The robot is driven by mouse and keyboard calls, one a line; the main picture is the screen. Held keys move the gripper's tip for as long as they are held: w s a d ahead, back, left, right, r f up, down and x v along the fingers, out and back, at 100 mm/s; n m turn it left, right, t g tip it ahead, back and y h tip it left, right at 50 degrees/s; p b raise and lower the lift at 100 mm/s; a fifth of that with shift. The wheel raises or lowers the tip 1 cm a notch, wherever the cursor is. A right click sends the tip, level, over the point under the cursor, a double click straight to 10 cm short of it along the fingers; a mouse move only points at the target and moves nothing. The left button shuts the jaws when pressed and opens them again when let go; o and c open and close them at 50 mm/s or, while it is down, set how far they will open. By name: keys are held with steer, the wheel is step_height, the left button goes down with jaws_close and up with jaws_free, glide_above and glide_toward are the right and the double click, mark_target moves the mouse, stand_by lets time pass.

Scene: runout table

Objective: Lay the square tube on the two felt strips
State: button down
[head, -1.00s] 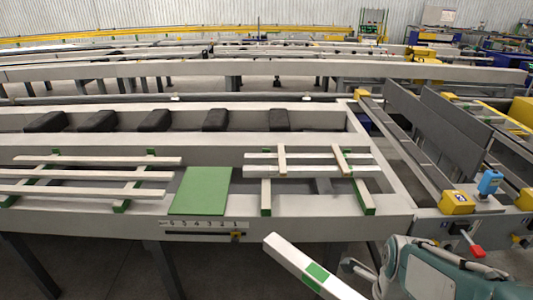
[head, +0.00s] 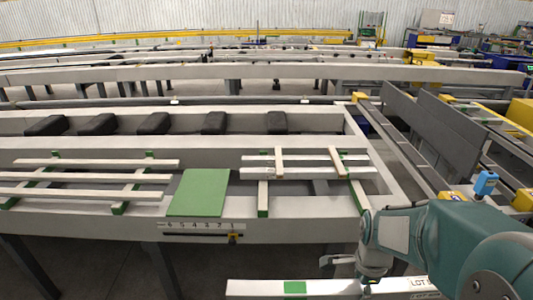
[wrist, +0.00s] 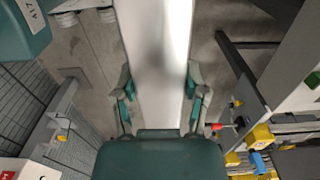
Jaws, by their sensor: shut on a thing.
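The square tube (head: 325,287) is long, white and has a green band. It lies level across the bottom of the head view, in front of the table, with a label at its right. My gripper (head: 358,278) is shut around it. In the wrist view the tube (wrist: 160,60) runs between both fingers of my gripper (wrist: 160,108). Green shows at the ends of two crossbars, left (head: 263,208) and right (head: 358,194), in the right bay. Two white tubes (head: 300,173) lie across them, with two short pale strips on top. I cannot tell which surfaces are the felt strips.
A green pad (head: 200,192) lies on the table left of the right bay, above a numbered scale (head: 200,227). Several white tubes (head: 85,178) lie on the left rack. A yellow box and blue device (head: 485,184) stand at right.

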steer(key=w+a+f+n, duration=0.3)
steer(key=w+f+n, duration=0.3)
steer(key=w+n, duration=0.2)
steer(key=w+a+f+n, duration=0.3)
steer(key=w+f+n, duration=0.4)
steer(key=n, duration=0.3)
steer(key=shift+w, duration=0.45)
